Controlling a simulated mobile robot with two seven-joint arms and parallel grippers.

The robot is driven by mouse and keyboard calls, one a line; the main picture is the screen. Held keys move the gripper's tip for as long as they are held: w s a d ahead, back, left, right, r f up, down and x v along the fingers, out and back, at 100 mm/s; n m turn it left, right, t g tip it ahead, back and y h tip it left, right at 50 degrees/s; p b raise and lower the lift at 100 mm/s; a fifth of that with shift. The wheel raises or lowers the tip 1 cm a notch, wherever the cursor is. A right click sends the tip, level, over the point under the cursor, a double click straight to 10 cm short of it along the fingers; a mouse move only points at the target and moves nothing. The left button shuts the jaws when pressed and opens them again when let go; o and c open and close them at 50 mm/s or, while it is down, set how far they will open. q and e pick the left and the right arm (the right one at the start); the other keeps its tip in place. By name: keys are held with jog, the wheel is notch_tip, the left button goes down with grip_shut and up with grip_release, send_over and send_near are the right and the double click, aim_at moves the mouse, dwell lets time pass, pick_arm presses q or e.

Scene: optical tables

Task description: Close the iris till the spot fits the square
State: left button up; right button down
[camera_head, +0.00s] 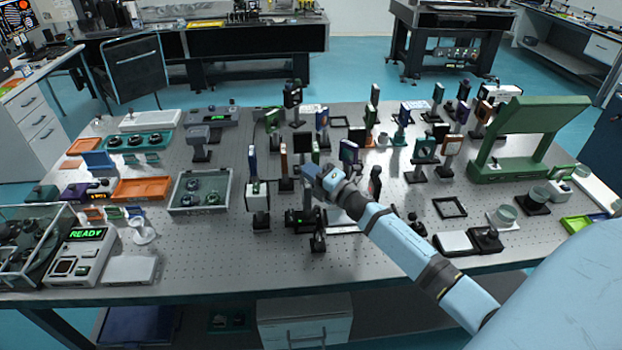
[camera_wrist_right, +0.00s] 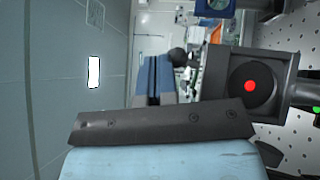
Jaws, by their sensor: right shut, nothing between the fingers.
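My right gripper (camera_head: 314,173) reaches in over the middle of the optical table from the right. In the right wrist view its two fingers (camera_wrist_right: 155,80) are shut together with nothing between them. Beside them stands a black square mount (camera_wrist_right: 217,72) with a dark round disc and a bright red spot (camera_wrist_right: 249,86) at its middle; it looks like the iris. A small dark round knob (camera_wrist_right: 178,56) shows close by the fingertips; I cannot tell whether they touch. I cannot make out the target square for certain. My left gripper is not in view.
Many upright optics mounts crowd the table (camera_head: 215,255) around my gripper. A black mount (camera_head: 305,218) stands just in front of it. A large green stand (camera_head: 515,168) is at the right, and a READY device (camera_head: 82,255) at the front left. The front table strip is mostly clear.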

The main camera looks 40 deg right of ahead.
jog(key=shift+w+d, duration=0.3)
jog(key=shift+w, duration=0.2)
jog(key=shift+w+d, duration=0.1)
dwell(0.3)
notch_tip(320, 180, up, 19)
jog(key=s+a+f+m+g, duration=0.1)
jog(key=s+a+f+m, duration=0.25)
jog(key=f, duration=0.35)
jog(key=s+a+f+m+g+p, duration=0.1)
jog(key=s+a+f+m+g, duration=0.2)
jog(key=f, duration=0.5)
jog(key=s+a+f+m, duration=0.3)
jog(key=s+a+f, duration=0.1)
jog(key=f, duration=0.3)
jog(key=s+a+f+m+g, duration=0.1)
jog(key=s+a+f+m, duration=0.2)
jog(key=s, duration=0.4)
jog(key=s+a+f+m+g, duration=0.2)
jog(key=s+a+f+m, duration=0.1)
jog(key=s+a+f, duration=0.3)
jog(key=s+a+f+m+g+h+p, duration=0.1)
jog(key=s+a+f+m, duration=0.2)
jog(key=s, duration=0.5)
notch_tip(320, 180, down, 2)
jog(key=shift+s+a+f+m, duration=0.2)
jog(key=shift+a+m, duration=0.15)
jog(key=shift+a, duration=0.35)
